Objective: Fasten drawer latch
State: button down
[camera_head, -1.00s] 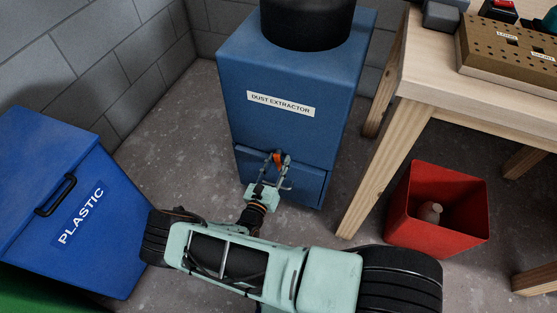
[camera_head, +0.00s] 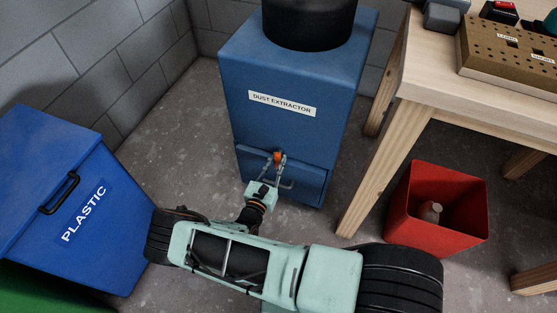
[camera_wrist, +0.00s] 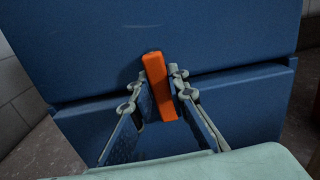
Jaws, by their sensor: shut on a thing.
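The orange latch (camera_head: 279,157) is on the front of the blue dust extractor (camera_head: 268,135), at the top edge of its drawer (camera_head: 309,184). In the wrist view the latch (camera_wrist: 156,80) is a short orange bar, leaning a little, that crosses the seam between the body and the drawer front (camera_wrist: 245,105). My gripper (camera_head: 277,165) is shut on the latch, with one finger on each side of it in the wrist view (camera_wrist: 162,90). The drawer looks shut or nearly so. The latch's lower end is partly between the fingers.
A blue plastic bin (camera_head: 60,200) stands at the left. A wooden workbench (camera_head: 425,85) stands at the right, with a red bin (camera_head: 437,228) beneath it holding a pale object. Grey block walls are behind. Some floor is clear left of the extractor.

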jog(key=shift+m, duration=0.3)
jog(key=c, duration=1.8)
grip_release()
jog(key=shift+c, duration=0.2)
jog(key=v, duration=1.2)
jog(key=shift+w+a+r, duration=0.1)
